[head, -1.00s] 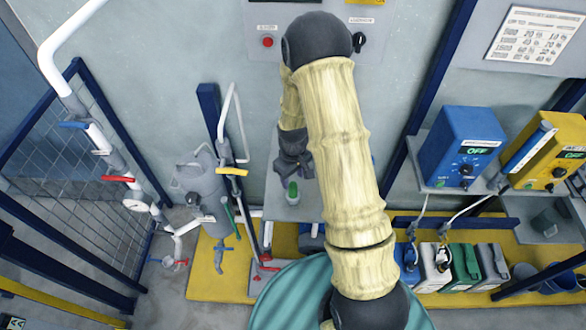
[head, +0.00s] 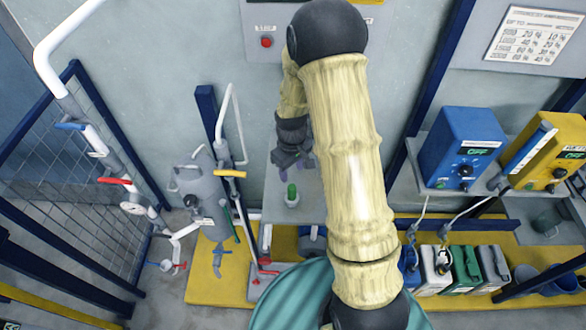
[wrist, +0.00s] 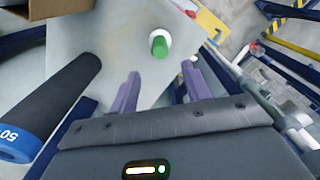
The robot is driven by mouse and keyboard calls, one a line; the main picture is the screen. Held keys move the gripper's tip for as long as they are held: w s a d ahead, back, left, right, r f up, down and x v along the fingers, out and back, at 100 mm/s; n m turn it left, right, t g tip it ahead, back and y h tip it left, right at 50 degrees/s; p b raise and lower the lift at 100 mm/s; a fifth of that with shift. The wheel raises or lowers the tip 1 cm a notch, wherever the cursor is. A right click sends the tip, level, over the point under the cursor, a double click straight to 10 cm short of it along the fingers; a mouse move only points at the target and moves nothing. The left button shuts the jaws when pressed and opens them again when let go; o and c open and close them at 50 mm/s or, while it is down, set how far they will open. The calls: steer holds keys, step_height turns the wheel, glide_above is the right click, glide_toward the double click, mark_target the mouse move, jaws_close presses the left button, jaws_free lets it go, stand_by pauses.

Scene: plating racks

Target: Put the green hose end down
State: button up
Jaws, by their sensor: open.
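The green hose end (head: 292,191) stands upright on the grey shelf (head: 283,210), with a pale collar around its base. It also shows in the wrist view (wrist: 159,47), beyond the fingertips and roughly between them. My gripper (head: 285,168) is above and slightly left of it in the head view, apart from it. In the wrist view its two purple fingers (wrist: 160,85) are spread with nothing between them. My arm hides part of the shelf on the right.
A dark cylinder marked 50 (wrist: 50,105) lies left of the fingers in the wrist view. A grey vessel with pipes (head: 208,195) stands left of the shelf. Blue (head: 462,147) and yellow (head: 552,150) control boxes sit at the right. Several canisters stand below them.

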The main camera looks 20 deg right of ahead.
steer(key=s+r+m+t, duration=0.2)
steer(key=s+r+m, duration=0.3)
steer(key=s+r, duration=0.9)
steer(key=shift+s+r+t, duration=0.15)
steer(key=shift+r+t, duration=0.1)
steer(key=shift+t, duration=0.05)
steer(key=shift+a, duration=0.15)
stand_by(0.4)
